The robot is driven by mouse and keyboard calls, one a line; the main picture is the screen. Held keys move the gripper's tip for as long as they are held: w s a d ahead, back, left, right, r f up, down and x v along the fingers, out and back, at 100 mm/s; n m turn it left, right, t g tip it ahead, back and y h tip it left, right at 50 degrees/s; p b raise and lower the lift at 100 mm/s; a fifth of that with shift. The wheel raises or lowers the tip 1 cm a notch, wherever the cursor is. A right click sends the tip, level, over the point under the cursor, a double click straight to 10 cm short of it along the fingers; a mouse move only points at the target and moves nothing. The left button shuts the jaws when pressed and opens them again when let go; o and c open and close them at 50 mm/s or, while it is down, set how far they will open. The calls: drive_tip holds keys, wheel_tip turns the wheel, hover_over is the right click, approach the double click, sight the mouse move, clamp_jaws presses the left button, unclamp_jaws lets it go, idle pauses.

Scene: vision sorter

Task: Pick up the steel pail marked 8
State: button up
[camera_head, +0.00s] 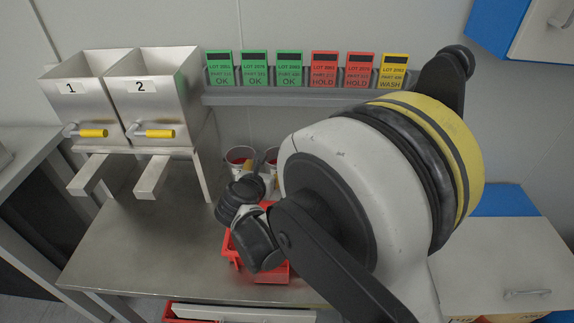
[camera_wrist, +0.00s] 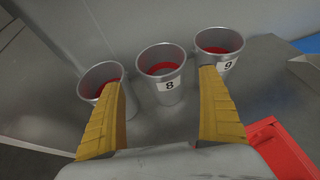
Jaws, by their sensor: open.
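The steel pail marked 8 (camera_wrist: 166,92) stands upright in the middle of a row of three pails in the wrist view, with red showing inside it. My gripper (camera_wrist: 162,98) is open, its two yellow fingers spread to the left and right of the pail's column in the picture, and nothing is held between them. The pail marked 9 (camera_wrist: 214,62) is to the right, partly behind the right finger. Another pail (camera_wrist: 98,72) is to the left, its front covered by the left finger. In the head view my arm hides much of the pails.
A red bin (camera_head: 277,272) sits on the steel table (camera_head: 130,245) near the pails; its edge shows in the wrist view (camera_wrist: 278,145). Two numbered hoppers (camera_head: 140,95) stand at the left. A rack of lot cards (camera_head: 290,98) runs along the wall behind.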

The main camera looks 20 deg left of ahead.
drive_tip(key=b+x, duration=0.3)
drive_tip(key=x, duration=0.5)
drive_tip(key=shift+w, duration=0.3)
drive_tip(key=shift+d, duration=0.1)
drive_tip(key=shift+c, duration=0.3)
drive_tip(key=c, duration=1.1)
